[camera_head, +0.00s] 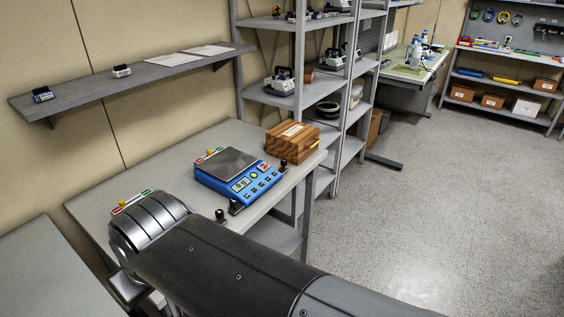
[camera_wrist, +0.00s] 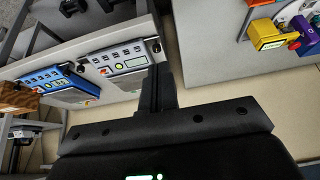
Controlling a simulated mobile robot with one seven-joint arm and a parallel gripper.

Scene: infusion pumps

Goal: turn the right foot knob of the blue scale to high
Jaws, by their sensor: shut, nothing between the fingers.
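The blue scale (camera_head: 238,186) stands on the grey workbench in the head view, with a display, buttons and a grey weighing plate. Its black right foot knob (camera_head: 283,163) is at the front right corner, and a matching left foot knob (camera_head: 233,207) is at the front left. In the wrist view the blue scale (camera_wrist: 55,82) is at the left, seen from the other way round. My gripper (camera_wrist: 160,72) is shut and empty, beside a white scale (camera_wrist: 122,60) and apart from the blue one. My arm hides the gripper in the head view.
A wooden box (camera_head: 293,141) sits close to the right of the blue scale. Another black knob (camera_head: 220,215) stands near its left front. My arm covers the bench's front left. Shelving (camera_head: 299,95) stands behind. The floor at right is clear.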

